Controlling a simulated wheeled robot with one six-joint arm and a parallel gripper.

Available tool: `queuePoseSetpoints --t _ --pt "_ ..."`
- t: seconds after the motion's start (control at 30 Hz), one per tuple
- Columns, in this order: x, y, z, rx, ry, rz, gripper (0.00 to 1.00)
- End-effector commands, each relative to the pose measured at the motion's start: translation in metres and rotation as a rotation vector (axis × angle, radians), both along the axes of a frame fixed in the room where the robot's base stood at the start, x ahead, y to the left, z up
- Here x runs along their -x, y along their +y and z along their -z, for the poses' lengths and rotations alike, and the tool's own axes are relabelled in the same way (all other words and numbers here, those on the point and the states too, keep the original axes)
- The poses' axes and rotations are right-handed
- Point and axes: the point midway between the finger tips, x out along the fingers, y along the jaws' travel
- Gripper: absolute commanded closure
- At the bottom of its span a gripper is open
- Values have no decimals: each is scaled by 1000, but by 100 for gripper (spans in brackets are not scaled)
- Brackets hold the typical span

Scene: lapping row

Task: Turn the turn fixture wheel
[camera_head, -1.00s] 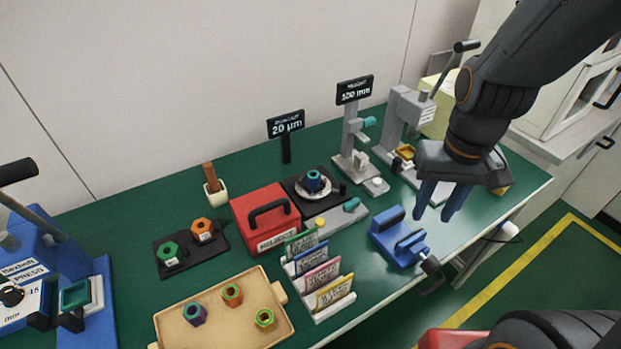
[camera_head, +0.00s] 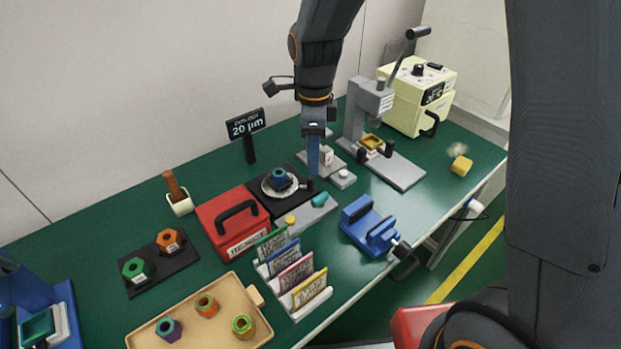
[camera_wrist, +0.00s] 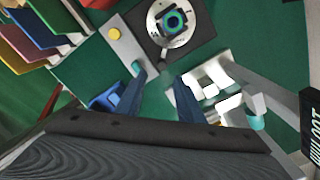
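The turn fixture looks to be the black plate (camera_head: 263,196) with a round silver wheel (camera_head: 268,189) and a teal-blue hex piece (camera_head: 282,178) in its middle. It lies right of the red box. In the wrist view the wheel (camera_wrist: 185,40) is at the top, ahead of the fingers, with the hex piece (camera_wrist: 173,20) on it. My gripper (camera_head: 313,172) is just right of the plate, pointing down, apart from the wheel. In the wrist view my gripper (camera_wrist: 159,75) has two blue fingers spread with nothing between them, so it is open.
A grey gauge stand (camera_wrist: 205,82) is close by the right finger. A teal-handled grey strip (camera_head: 305,215) lies in front of the plate. A blue vise (camera_head: 368,228), red box (camera_head: 232,245), card rack (camera_head: 296,300) and grey press (camera_head: 355,125) stand around.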

Motion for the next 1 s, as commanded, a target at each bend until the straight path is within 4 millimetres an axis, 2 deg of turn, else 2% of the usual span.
queuePoseSetpoints --t 0.23,0.5,0.7,1.0 --pt "-4 7 13 2 5 77 66" --pt "-3 7 53 2 6 75 66" --pt "-4 7 74 1 4 74 66" --pt "-4 7 80 1 2 74 66"
